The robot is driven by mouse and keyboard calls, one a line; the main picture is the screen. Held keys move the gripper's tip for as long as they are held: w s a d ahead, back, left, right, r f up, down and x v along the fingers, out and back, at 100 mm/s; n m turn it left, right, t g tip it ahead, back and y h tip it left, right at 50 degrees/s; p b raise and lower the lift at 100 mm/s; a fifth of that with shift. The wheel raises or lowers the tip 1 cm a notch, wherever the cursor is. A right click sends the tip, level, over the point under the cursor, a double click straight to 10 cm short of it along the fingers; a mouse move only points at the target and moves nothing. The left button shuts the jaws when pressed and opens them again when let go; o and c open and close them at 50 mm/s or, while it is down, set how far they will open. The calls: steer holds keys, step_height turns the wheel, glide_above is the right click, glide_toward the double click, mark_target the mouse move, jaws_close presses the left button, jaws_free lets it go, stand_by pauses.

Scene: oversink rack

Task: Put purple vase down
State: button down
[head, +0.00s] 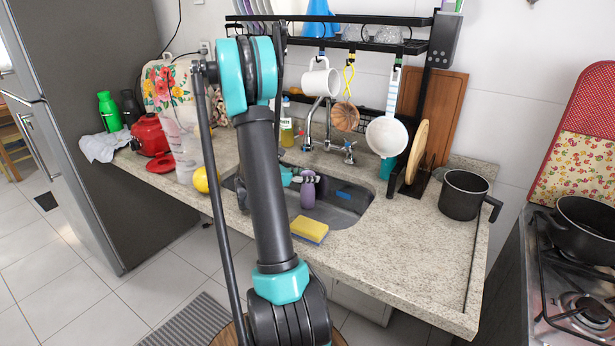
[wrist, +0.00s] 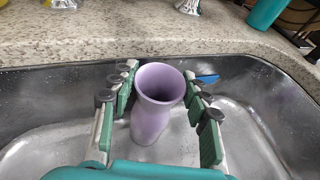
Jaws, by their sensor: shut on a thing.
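The purple vase (head: 307,194) is upright in the sink basin (head: 345,212), with its open mouth up. It also shows in the middle of the wrist view (wrist: 152,118). My gripper (wrist: 160,88) is shut on the vase, with a finger on each side near its upper part. In the head view my gripper (head: 300,178) shows partly behind my arm. Whether the vase's base touches the sink floor I cannot tell.
A yellow sponge (head: 309,230) lies on the counter's front edge. A blue item (head: 344,195) lies in the sink, right of the vase. A yellow ball (head: 206,179) and a black pot (head: 463,195) stand on the counter. The faucet (head: 310,130) rises behind the basin.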

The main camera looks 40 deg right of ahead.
steer(key=shift+f, duration=0.1)
steer(key=c, duration=0.8)
jaws_free()
steer(key=shift+o, duration=0.2)
steer(key=v, duration=1.2)
